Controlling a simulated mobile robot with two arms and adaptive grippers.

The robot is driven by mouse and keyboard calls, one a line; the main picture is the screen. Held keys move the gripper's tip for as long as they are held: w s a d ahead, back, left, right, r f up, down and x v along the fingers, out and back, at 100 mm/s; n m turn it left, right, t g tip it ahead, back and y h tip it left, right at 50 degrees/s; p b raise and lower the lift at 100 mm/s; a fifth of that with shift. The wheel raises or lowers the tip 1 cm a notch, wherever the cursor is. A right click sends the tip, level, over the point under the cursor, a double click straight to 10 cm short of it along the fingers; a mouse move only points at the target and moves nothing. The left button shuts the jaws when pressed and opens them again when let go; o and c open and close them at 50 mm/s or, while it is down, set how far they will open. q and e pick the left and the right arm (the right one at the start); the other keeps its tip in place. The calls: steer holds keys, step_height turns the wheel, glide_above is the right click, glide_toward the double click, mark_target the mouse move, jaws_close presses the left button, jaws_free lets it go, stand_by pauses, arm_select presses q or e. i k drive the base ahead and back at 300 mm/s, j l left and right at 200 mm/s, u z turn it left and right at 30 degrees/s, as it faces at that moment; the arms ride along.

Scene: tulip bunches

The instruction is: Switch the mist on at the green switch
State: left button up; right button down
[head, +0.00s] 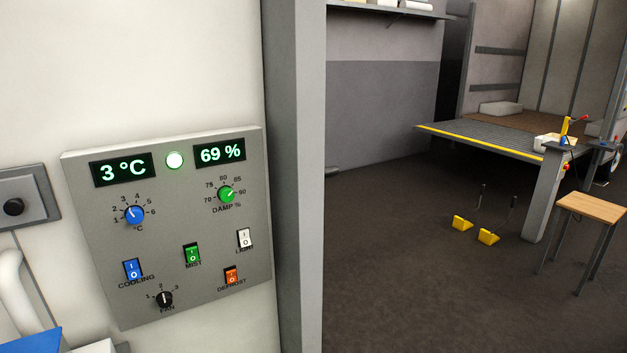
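The green switch (192,253) labelled MIST sits in the lower middle of a grey control panel (215,292) on the white wall at the left. It is a rocker marked I and O; I cannot tell which side is pressed. The panel's displays read 3 °C (123,170) and 69 % (220,153), with a lit round lamp (175,160) between them. Neither of my grippers shows in the head view.
Near the green switch are a blue COOLING switch (132,269), orange DEFROST switch (231,275), white LIGHT switch (244,238), black FAN knob (164,299), blue knob (134,214) and green DAMP knob (226,194). A grey door post (297,180) stands right of the panel. A stool (592,208) stands far right.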

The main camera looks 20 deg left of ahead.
mark_target(191, 252)
steer(key=u, duration=1.35)
